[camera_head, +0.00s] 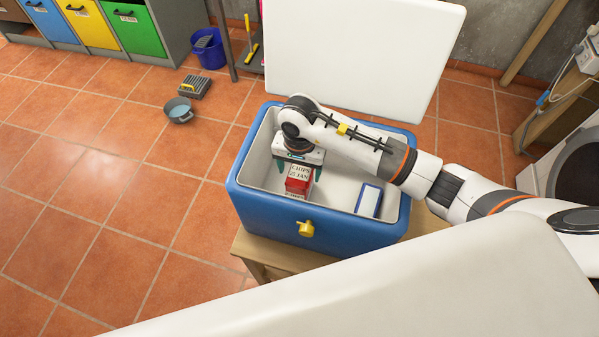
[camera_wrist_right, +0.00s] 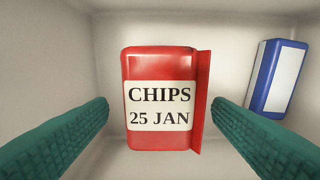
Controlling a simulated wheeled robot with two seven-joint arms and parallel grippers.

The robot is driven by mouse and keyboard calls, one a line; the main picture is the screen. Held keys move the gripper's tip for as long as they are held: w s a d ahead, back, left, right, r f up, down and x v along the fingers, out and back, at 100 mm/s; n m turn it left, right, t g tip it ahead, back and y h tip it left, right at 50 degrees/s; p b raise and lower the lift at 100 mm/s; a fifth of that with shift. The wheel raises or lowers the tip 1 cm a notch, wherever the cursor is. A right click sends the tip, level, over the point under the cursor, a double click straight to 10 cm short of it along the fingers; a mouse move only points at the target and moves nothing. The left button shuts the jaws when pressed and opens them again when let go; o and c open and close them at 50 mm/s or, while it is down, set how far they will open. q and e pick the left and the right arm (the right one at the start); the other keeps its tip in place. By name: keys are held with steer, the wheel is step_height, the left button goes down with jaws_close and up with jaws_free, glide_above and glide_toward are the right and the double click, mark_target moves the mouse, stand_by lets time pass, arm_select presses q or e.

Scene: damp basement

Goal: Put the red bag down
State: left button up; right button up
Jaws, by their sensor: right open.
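A red bag (camera_head: 298,183) labelled "CHIPS 25 JAN" is inside a blue cooler box (camera_head: 268,218) with a white interior, toward its left side. In the right wrist view the red bag (camera_wrist_right: 160,85) sits centred between my fingers, with gaps on both sides. My right gripper (camera_head: 297,176) reaches down into the box and is open around the bag. Its green fingers (camera_wrist_right: 160,135) do not touch the bag in the wrist view. My left gripper is not seen.
A blue and white pack (camera_head: 369,200) lies in the box's right part. The white lid (camera_head: 362,50) stands open behind. The box rests on a wooden table (camera_head: 262,250). A grey bowl (camera_head: 178,110) and blue bucket (camera_head: 208,48) are on the tiled floor.

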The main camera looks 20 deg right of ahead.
step_height(320, 180, up, 9)
steer(key=b, duration=0.1)
steer(key=shift+r, duration=0.2)
stand_by(0.4)
